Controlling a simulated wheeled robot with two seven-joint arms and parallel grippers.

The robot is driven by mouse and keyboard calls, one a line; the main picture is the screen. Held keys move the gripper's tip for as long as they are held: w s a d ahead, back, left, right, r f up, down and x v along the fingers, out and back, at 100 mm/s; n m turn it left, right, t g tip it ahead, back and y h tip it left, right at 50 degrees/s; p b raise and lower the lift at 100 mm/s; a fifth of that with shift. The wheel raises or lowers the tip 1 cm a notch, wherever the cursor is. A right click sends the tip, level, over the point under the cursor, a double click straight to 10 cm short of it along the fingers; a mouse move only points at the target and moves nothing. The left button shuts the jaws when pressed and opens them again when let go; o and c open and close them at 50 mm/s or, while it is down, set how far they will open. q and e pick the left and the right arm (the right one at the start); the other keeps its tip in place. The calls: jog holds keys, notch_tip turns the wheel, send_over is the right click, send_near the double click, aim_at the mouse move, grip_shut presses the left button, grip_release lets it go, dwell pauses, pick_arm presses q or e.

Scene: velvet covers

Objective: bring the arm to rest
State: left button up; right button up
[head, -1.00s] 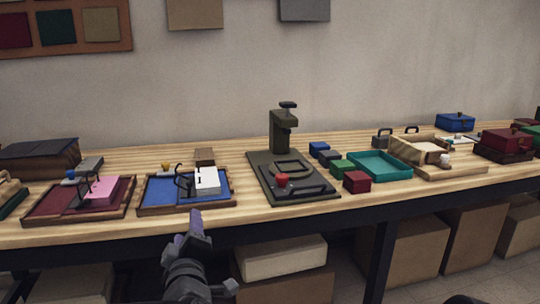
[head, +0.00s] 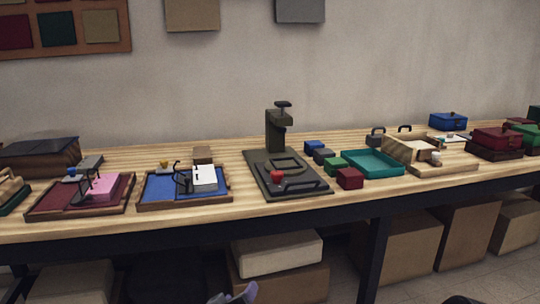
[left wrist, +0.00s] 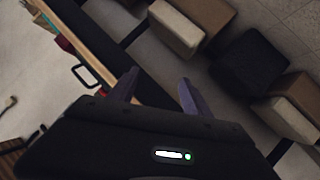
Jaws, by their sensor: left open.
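My left gripper (head: 236,295) shows only as a small part at the bottom edge of the head view, below the table's front edge. In the left wrist view its two fingers (left wrist: 158,88) stand apart with nothing between them. Beyond them are the table's dark edge and the boxes on the floor. The rest of the left arm is out of the head view. My right gripper is not seen in either view.
The wooden table (head: 105,222) carries a red tray (head: 55,203), a blue tray (head: 150,188), a dark press (head: 275,135), a teal tray (head: 372,163) and several small blocks. Cardboard boxes (head: 405,250) stand on the floor under it.

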pick_arm(q)
jog(key=s+d+f+m+g+h, duration=0.1)
jog(key=s+f+m+g, duration=0.3)
jog(key=f, duration=0.6)
jog(key=s+f+n+g, duration=0.1)
jog(key=s+f+g, duration=0.1)
jog(key=s+f, duration=0.5)
jog(key=s+a+f+g, duration=0.1)
jog(key=s+f+g, duration=0.6)
jog(key=s+f, duration=1.2)
notch_tip(320, 180, up, 23)
jog(key=p, duration=2.3)
jog(key=shift+w+r+h, duration=0.15)
jog(key=shift+r+h, duration=0.05)
jog(key=shift+h, duration=0.1)
